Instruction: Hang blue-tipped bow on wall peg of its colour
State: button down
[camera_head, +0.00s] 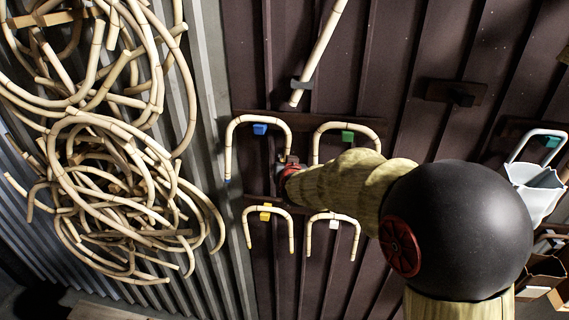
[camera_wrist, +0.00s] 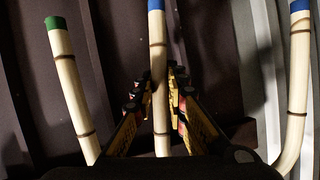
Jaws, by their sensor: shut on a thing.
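The blue-tipped bow (camera_head: 246,117) is an upside-down U of pale rattan at the upper left of the peg group. Its arch lies over the blue peg (camera_head: 260,129) in the head view; I cannot tell whether it touches the peg. A blue tip shows on its left leg. My gripper (camera_head: 289,166) is at its right leg. In the wrist view my gripper (camera_wrist: 154,90) is shut on that leg (camera_wrist: 160,110), whose blue tip sticks out past the fingers. The other blue-tipped leg (camera_wrist: 298,80) stands at the right there.
A bow (camera_head: 373,130) hangs at the green peg (camera_head: 347,136), close by; its green-tipped leg (camera_wrist: 67,75) shows in the wrist view. Bows also hang at the yellow peg (camera_head: 265,214) and pale peg (camera_head: 334,224). Tangled rattan (camera_head: 110,150) fills the left wall.

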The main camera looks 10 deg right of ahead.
jog(key=shift+f, duration=0.15)
jog(key=c, duration=1.7)
grip_release()
jog(key=v, duration=1.2)
